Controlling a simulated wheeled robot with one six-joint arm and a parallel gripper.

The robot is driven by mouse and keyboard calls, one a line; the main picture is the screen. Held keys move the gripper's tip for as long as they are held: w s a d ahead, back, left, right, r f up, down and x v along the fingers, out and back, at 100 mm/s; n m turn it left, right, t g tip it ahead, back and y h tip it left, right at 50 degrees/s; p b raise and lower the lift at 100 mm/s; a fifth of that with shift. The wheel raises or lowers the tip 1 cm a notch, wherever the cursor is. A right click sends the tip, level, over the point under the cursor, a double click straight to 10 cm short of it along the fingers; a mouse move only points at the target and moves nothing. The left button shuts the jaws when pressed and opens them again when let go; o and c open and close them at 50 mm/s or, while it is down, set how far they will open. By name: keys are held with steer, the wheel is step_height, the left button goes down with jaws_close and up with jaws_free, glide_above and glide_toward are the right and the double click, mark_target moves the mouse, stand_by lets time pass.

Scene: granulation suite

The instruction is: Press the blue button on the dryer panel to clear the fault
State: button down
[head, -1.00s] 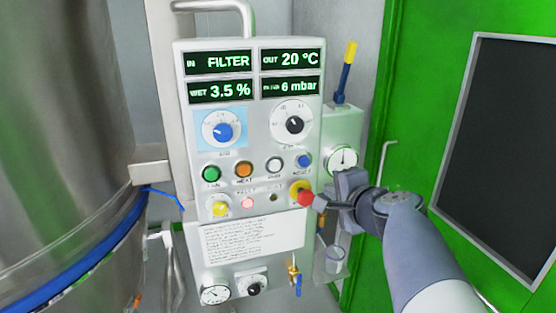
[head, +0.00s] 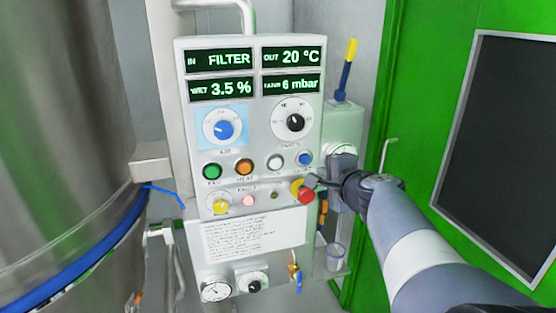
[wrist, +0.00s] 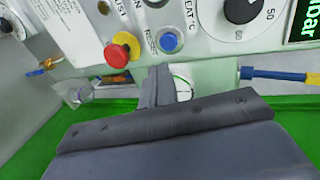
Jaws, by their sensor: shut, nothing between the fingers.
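The dryer panel (head: 255,140) is a light grey box with displays, dials and a row of buttons. The blue button (head: 305,159), labelled RESET, is at the right end of that row; it also shows in the wrist view (wrist: 169,42). My gripper (head: 312,182) is shut and empty, its tip just below and right of the blue button. In the wrist view the closed fingertips (wrist: 160,70) are a little below the button in the picture, with a gap between; depth is hard to tell. The red knob (head: 305,194) on a yellow base is just below the fingertips.
A gauge (head: 343,150) and a blue-yellow tool (head: 346,70) are on the box right of the panel. A large steel vessel (head: 65,120) stands left. A green door (head: 425,120) is at right. The white button (head: 275,162) neighbours the blue one.

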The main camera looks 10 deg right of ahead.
mark_target(306, 157)
steer(key=x, duration=0.6)
steer(key=shift+w+r+p, duration=0.25)
steer(key=shift+w+p, duration=0.15)
steer(key=shift+w, duration=0.8)
steer(key=shift+w+a+f, duration=0.1)
steer(key=shift+w, duration=0.55)
steer(key=shift+r, duration=0.35)
